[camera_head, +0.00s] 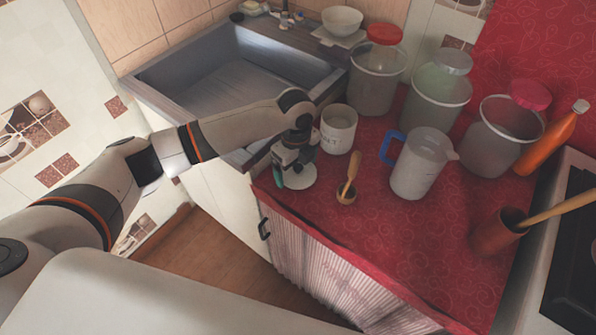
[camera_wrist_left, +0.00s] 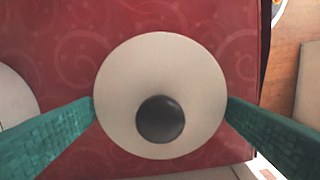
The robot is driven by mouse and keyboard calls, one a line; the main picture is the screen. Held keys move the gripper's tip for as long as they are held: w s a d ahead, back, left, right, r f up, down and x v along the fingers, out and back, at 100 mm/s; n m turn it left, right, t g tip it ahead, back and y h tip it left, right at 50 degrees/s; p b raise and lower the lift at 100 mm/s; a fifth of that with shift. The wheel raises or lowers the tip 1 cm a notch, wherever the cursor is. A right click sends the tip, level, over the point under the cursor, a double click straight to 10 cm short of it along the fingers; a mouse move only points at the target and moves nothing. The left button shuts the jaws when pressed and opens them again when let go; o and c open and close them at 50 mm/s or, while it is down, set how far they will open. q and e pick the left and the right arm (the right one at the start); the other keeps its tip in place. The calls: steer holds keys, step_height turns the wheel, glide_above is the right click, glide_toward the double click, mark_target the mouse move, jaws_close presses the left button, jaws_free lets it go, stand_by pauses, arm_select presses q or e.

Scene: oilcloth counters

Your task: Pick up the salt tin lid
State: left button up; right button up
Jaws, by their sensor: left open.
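The salt tin lid (camera_wrist_left: 160,65) is a round white disc with a dark knob, lying on the red counter. It also shows at the counter's left front corner in the head view (camera_head: 299,180), partly covered by my gripper. My left gripper (camera_head: 292,167) is right above it, pointing down. In the left wrist view its two teal fingers (camera_wrist_left: 161,106) are open, one at each side of the disc, with the knob between them. The salt tin (camera_head: 338,130), a white lettered pot without a lid, stands just behind. My right gripper is not in view.
A small wooden pot with a spoon (camera_head: 347,190) and a jug with a blue handle (camera_head: 420,165) stand to the right. The sink (camera_head: 235,75) is behind on the left. Several large jars line the back. The counter's front middle (camera_head: 410,240) is clear.

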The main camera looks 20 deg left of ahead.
arm_select(q)
steer(key=shift+c, duration=0.9)
steer(key=c, duration=0.5)
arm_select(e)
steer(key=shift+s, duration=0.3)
arm_select(q)
steer(key=shift+r, duration=0.1)
